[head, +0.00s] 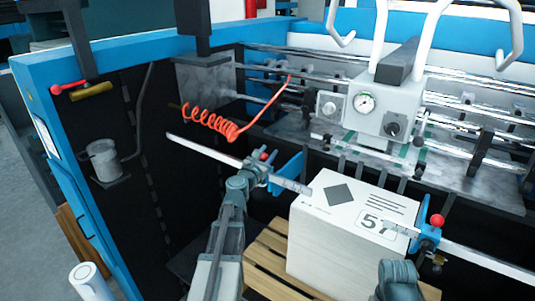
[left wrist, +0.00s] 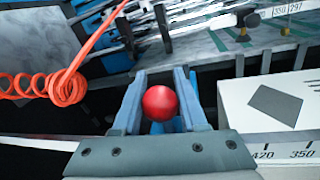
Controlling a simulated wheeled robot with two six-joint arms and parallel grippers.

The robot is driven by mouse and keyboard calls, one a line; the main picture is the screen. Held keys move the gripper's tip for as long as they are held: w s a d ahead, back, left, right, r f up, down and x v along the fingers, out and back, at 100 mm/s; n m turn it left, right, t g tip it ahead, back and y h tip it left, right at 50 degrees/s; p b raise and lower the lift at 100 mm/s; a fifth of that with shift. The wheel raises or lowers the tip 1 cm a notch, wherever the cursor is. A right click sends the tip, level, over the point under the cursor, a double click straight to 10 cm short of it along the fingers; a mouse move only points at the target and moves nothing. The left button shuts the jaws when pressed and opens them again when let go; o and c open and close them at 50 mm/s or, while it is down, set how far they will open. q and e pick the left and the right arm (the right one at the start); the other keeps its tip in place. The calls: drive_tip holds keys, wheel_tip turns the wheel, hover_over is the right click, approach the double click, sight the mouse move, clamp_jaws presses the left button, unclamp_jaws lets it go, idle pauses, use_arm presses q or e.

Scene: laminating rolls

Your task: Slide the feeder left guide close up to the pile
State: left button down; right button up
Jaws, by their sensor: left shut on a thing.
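The left guide, a blue plate (head: 287,174) with a red knob (head: 265,156), sits on the metal scale bar (head: 205,148). My left gripper (head: 262,163) is at the guide. In the left wrist view my left gripper (left wrist: 160,100) is shut on the red knob (left wrist: 160,103), one finger on each side. The pile (head: 325,245) is a white block of sheets marked 57 on a wooden pallet (head: 268,254). It also shows in the left wrist view (left wrist: 275,100), right of the guide, with a gap between. My right gripper's fingers are not visible.
The right guide (head: 429,236), blue with a red knob, stands at the pile's right side. A coiled red hose (head: 212,122) hangs behind the bar. A grey head with a gauge (head: 378,108) is above and behind the pile.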

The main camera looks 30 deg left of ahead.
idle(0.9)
use_arm(q)
drive_tip(key=d, duration=0.6)
drive_tip(key=shift+s+d, duration=0.25)
drive_tip(key=shift+s, duration=0.05)
drive_tip(key=shift+c, duration=2.3)
unclamp_jaws()
drive_tip(key=shift+s, duration=0.15)
